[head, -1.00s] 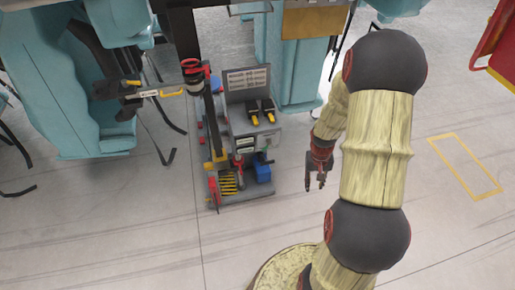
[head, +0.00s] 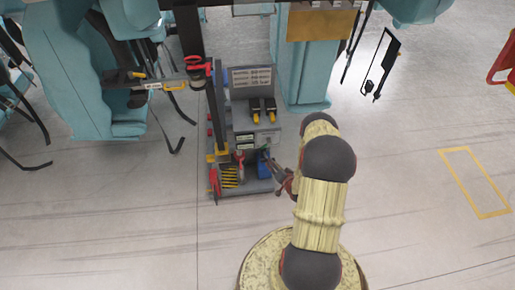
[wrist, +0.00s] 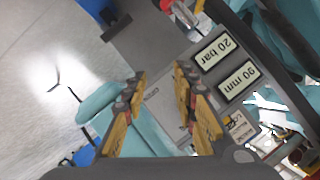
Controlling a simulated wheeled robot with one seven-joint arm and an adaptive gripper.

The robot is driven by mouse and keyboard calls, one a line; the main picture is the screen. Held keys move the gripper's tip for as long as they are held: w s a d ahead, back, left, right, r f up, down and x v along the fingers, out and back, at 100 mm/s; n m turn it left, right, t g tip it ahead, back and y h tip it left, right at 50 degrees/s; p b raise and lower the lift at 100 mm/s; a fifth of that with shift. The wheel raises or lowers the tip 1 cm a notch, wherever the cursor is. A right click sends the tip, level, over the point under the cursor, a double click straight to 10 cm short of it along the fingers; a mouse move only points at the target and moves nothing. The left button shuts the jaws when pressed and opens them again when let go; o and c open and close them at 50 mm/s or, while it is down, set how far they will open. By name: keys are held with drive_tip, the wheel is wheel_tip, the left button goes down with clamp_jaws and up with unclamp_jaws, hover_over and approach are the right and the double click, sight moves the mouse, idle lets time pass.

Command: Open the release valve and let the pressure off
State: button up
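A grey pump-like unit (head: 246,120) stands on the floor, with a labelled upright panel (head: 251,77). The wrist view shows two displays on it, a "20 bar" display (wrist: 213,52) and a "90 mm" display (wrist: 238,83). A red-topped part with a pale stem (wrist: 183,13) shows at the top of the wrist view; I cannot tell if it is the release valve. My gripper (wrist: 160,78) is open and empty, its two yellow-padded fingers apart. In the head view my gripper (head: 274,164) is at the unit's right side, by a blue block (head: 264,169); contact is unclear.
Two yellow-tipped black handles (head: 263,111) sit on the unit above my gripper. A dark post with a red clamp (head: 198,67) rises at its left.

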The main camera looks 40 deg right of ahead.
drive_tip(key=m+t, duration=0.1)
drive_tip(key=t, duration=0.1)
approach(266, 144)
drive_tip(key=w+f, duration=0.1)
drive_tip(key=f, duration=0.1)
drive_tip(key=b+x, duration=0.1)
drive_tip(key=x, duration=0.6)
drive_tip(key=shift+w+a, duration=0.25)
drive_tip(key=c, duration=0.3)
drive_tip(key=c, duration=0.4)
clamp_jaws()
